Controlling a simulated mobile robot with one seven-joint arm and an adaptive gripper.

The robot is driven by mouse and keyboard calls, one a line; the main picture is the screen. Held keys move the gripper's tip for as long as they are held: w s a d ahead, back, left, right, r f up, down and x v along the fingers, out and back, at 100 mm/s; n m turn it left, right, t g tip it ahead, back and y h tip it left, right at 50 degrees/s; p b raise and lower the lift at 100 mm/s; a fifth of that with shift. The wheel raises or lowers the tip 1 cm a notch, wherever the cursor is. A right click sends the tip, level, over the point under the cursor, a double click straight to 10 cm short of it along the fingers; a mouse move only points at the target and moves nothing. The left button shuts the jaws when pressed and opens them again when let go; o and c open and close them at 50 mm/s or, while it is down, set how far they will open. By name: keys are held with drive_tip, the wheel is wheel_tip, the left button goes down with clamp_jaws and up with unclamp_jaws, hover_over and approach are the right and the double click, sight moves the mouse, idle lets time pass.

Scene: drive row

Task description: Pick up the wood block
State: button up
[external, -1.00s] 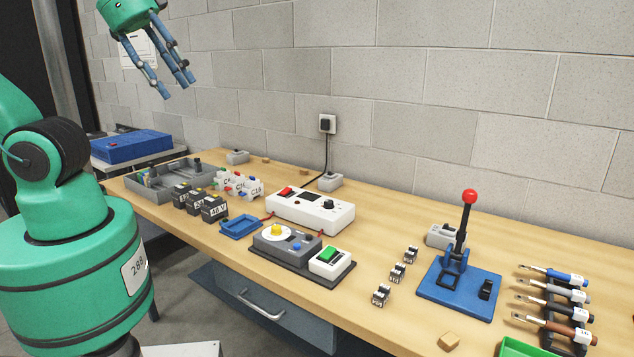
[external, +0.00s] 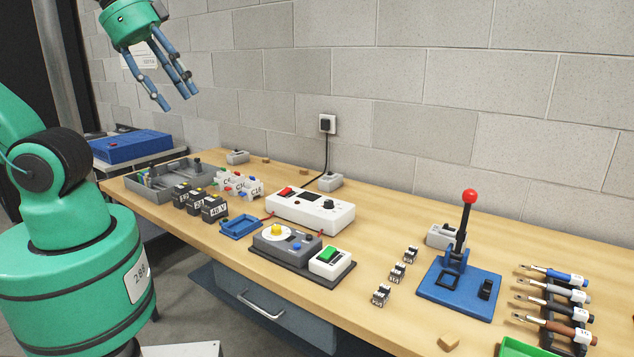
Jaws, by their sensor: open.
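A small wood block (external: 448,341) lies on the bench top (external: 395,322) near its front edge, left of the green tray. Two more small wood-coloured pieces lie at the back of the bench, one (external: 265,159) left of the wall socket and one (external: 304,173) nearer the cable. My gripper (external: 178,102) is at the upper left, high above the far end of the bench. Its blue fingers point down and are apart, with nothing between them. It is far from the front block and clear of all the pieces.
A blue lever press (external: 460,292) stands right of centre. Several handled tools (external: 556,310) lie in a rack at the right, by a green tray (external: 520,347). A white power box (external: 310,211) and grey control box (external: 287,244) stand mid-bench. Free bench shows around the front block.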

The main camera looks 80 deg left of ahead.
drive_tip(key=w+a+r+n+g+p, duration=0.1)
drive_tip(key=w+a+r, duration=0.3)
drive_tip(key=w, duration=0.5)
drive_tip(key=w+a+r+n+g+p, duration=0.1)
drive_tip(key=w+a+r+n, duration=0.1)
drive_tip(key=w+a, duration=0.6)
drive_tip(key=w+a+f+n+g+p, duration=0.1)
drive_tip(key=w+a+f, duration=0.2)
drive_tip(key=w+a, duration=0.4)
drive_tip(key=w+a+f+n+y+p, duration=0.1)
drive_tip(key=w+a+f, duration=0.3)
drive_tip(key=a, duration=0.5)
drive_tip(key=w+a+f+n+g+p, duration=0.1)
drive_tip(key=w+a+f, duration=0.1)
drive_tip(key=w+a, duration=0.6)
drive_tip(key=s+a+f+n+g+h+p, duration=0.1)
drive_tip(key=a+f+n+p, duration=0.2)
drive_tip(key=a+f, duration=2.2)
drive_tip(key=a, duration=0.4)
drive_tip(key=shift+f+g, duration=0.25)
drive_tip(key=shift+g, duration=0.05)
drive_tip(key=shift+a+f, duration=0.1)
drive_tip(key=shift+f, duration=0.05)
